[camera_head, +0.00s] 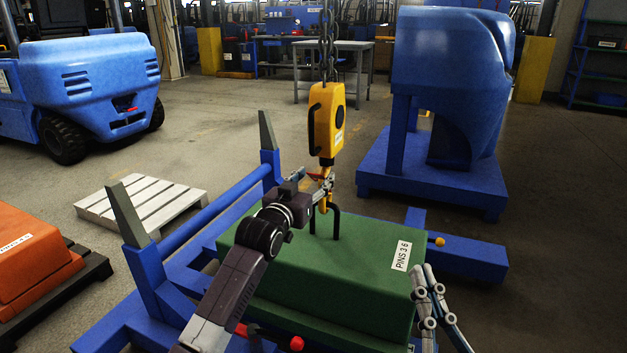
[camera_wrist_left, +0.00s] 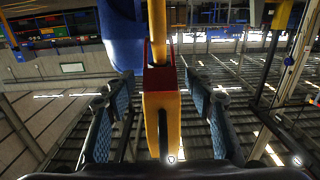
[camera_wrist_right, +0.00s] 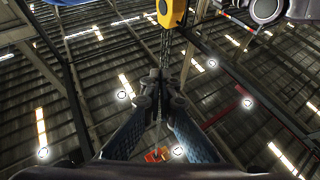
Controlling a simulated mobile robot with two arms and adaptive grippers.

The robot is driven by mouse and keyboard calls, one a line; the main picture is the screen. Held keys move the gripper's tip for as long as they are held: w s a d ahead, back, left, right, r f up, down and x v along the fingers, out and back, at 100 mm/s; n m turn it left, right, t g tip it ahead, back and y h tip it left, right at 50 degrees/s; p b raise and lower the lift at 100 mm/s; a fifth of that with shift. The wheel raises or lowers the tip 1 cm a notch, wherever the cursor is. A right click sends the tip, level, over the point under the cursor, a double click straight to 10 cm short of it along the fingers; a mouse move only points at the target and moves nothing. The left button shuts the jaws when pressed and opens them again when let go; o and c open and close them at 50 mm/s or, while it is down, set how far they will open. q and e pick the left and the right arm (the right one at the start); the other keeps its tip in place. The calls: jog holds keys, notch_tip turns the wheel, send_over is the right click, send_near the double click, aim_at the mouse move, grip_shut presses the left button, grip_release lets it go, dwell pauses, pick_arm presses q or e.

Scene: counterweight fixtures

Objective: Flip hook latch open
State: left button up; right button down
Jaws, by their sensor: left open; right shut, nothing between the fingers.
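A yellow hoist block (camera_head: 327,122) hangs on a chain, with a yellow hook (camera_head: 323,203) below it. The hook is at the dark lifting handle (camera_head: 337,224) on the green block (camera_head: 300,265); whether it passes under the bar is unclear. A small red part, likely the latch, shows near the hook's top in the left wrist view (camera_wrist_left: 160,54). My left gripper (camera_head: 322,186) is open at the hook. Its fingers (camera_wrist_left: 160,84) stand on either side of the yellow piece, apparently apart from it. My right gripper (camera_head: 428,270) is shut and empty beside the green block's right edge.
The green block, labelled PINS 3 6, sits on a blue frame (camera_head: 170,300) with upright posts. A blue machine (camera_head: 450,90) on a stand is behind right. A white pallet (camera_head: 140,207), an orange block (camera_head: 30,255) and a forklift (camera_head: 85,80) are left.

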pick_arm(q)
grip_shut()
dwell(0.3)
